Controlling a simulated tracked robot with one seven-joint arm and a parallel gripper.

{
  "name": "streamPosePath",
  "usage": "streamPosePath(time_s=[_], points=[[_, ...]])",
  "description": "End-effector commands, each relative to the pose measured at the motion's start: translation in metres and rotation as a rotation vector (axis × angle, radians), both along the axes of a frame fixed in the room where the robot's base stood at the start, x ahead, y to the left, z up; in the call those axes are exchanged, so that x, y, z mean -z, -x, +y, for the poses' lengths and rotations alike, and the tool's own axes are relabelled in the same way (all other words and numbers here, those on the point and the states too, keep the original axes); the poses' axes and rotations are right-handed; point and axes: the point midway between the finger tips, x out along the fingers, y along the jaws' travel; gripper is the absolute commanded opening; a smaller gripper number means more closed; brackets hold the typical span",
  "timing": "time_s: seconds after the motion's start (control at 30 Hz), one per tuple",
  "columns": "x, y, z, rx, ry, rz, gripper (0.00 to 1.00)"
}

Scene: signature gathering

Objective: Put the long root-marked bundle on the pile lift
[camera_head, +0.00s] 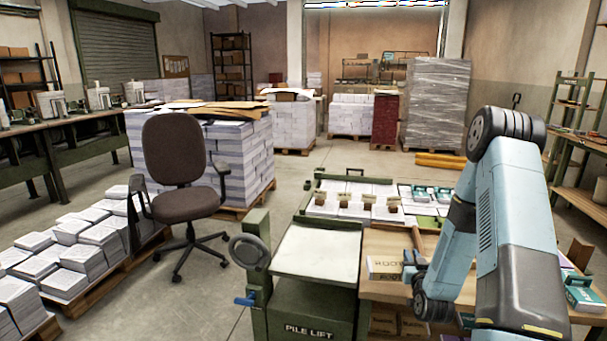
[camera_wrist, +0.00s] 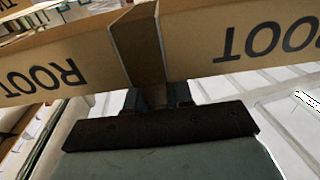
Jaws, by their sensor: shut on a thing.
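The pile lift (camera_head: 305,307) is a green stand, lettered on its front, with a flat, bare, pale top (camera_head: 317,248). The long bundle shows in the head view as a pale block marked ROOT (camera_head: 383,264), just right of the lift's top and partly hidden by my arm. In the wrist view, its brown band (camera_wrist: 265,45) bears ROOT on both sides of an upright brown tab (camera_wrist: 139,45). My gripper (camera_wrist: 155,98) is shut at the base of this tab. Its fingertips are partly hidden there. I cannot tell whether the bundle touches the bench.
The wooden bench (camera_head: 385,240) adjoins the lift on the right. Several white bundles with brown tabs (camera_head: 343,205) lie behind. A handwheel (camera_head: 249,251) and blue handle (camera_head: 246,300) stick out at the lift's left. A chair (camera_head: 175,150) and paper stacks stand further left.

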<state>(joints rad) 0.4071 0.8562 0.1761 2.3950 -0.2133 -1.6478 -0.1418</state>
Motion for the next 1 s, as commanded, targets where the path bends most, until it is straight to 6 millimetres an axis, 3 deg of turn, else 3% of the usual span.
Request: streamPosePath(time_s=[0.03,0.2,0.4,0.6,1.0], points=[[0.004,-0.005,0.017,-0.015,0.0,0.0,0.0],[0.017,-0.016,0.061,-0.046,0.003,0.002,0.0],[0.027,-0.022,0.099,-0.071,0.007,0.004,0.0],[0.031,-0.024,0.113,-0.08,0.01,0.005,0.0],[0.031,-0.024,0.113,-0.079,0.01,0.004,0.0]])
